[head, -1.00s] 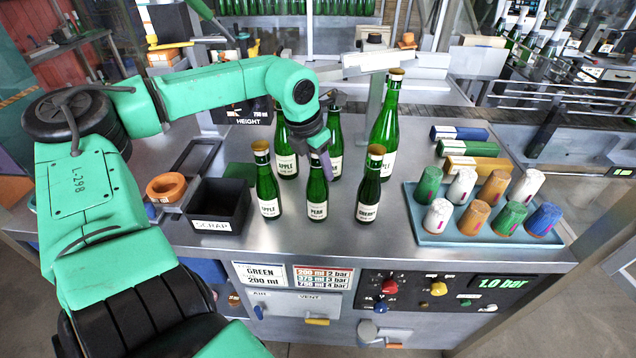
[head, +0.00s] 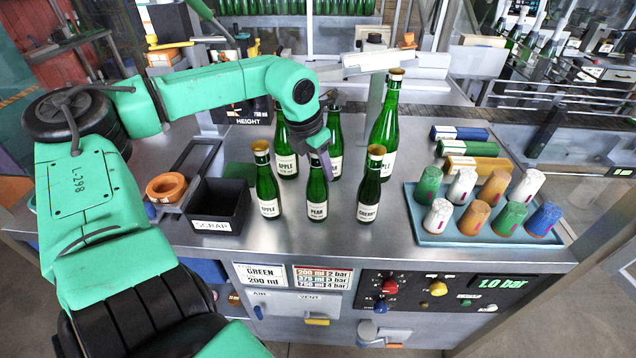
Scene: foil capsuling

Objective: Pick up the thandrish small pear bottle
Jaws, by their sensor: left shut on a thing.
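The small pear bottle (head: 317,197) is green glass with a white label reading PEAR. It stands upright in the front row on the steel bench, between a small apple bottle (head: 267,190) on its left and a cherry bottle (head: 368,193) on its right. My left gripper (head: 322,163) comes down from above and is shut on the top of the pear bottle, hiding its neck and cap. The bottle's base appears to be on the bench or very close to it. My right gripper is not in view.
Behind stand another apple bottle (head: 285,150), a partly hidden bottle (head: 335,145) and a taller bottle (head: 384,125). A black scrap bin (head: 232,226) is at left. A blue tray (head: 415,220) with several coloured foil capsules is at right. The bench front is clear.

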